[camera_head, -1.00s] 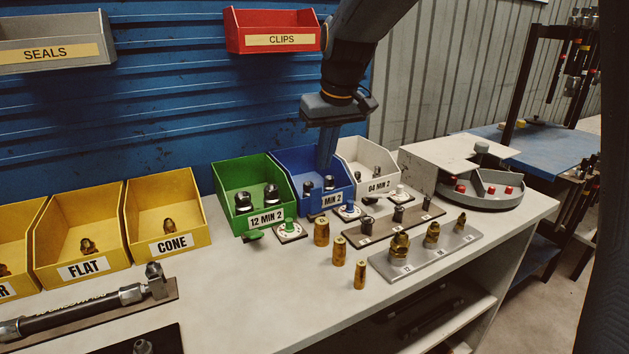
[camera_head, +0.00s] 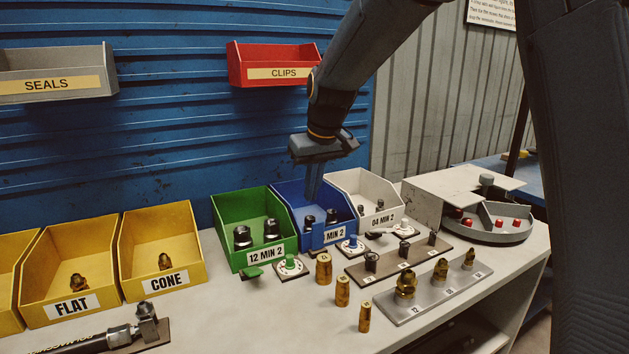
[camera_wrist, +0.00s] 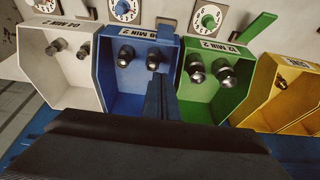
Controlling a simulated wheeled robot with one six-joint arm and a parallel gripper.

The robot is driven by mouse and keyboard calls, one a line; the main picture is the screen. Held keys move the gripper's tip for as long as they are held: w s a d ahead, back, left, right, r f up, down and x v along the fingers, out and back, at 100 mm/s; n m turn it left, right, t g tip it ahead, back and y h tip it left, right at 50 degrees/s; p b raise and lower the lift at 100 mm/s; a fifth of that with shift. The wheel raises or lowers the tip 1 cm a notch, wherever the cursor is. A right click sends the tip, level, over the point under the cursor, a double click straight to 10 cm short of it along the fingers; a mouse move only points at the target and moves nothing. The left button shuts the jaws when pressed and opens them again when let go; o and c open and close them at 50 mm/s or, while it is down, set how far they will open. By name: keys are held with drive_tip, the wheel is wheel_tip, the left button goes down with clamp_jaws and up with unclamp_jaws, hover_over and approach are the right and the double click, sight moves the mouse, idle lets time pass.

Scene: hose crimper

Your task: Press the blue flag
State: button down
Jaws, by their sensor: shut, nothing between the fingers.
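The blue bin (camera_head: 285,194), labelled "MIN 2", stands between the green and white bins and holds two dark fittings. A narrow grey-blue piece (camera_wrist: 165,24) sticks out at its front edge in the wrist view; it looks like the blue flag, but its colour is unclear. My gripper (camera_head: 312,198) is shut and empty, pointing down at the blue bin. In the wrist view its fingertips (camera_wrist: 158,82) are over the bin, beside the right fitting; I cannot tell whether they touch anything.
The green bin (camera_head: 226,213) has a green flag (camera_head: 252,272) at its front. The white bin (camera_head: 345,184) stands right. A dial with a blue knob (camera_head: 352,242) sits before the blue bin. Brass sleeves (camera_head: 323,268) and a fitting rack (camera_head: 430,292) stand in front.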

sight(318, 236)
drive_tip(key=f, duration=0.2)
drive_tip(key=s+f+p, duration=0.1)
drive_tip(key=f, duration=0.1)
drive_tip(key=shift+d+f, duration=0.2)
drive_tip(key=shift+f, duration=0.2)
drive_tip(key=shift+s+d+f+p, duration=0.1)
drive_tip(key=shift+s+d+p, duration=0.15)
drive_tip(key=shift+s+p, duration=0.25)
drive_tip(key=shift+s+a+b, duration=0.1)
drive_tip(key=shift+a+b, duration=0.05)
drive_tip(key=shift+b, duration=0.25)
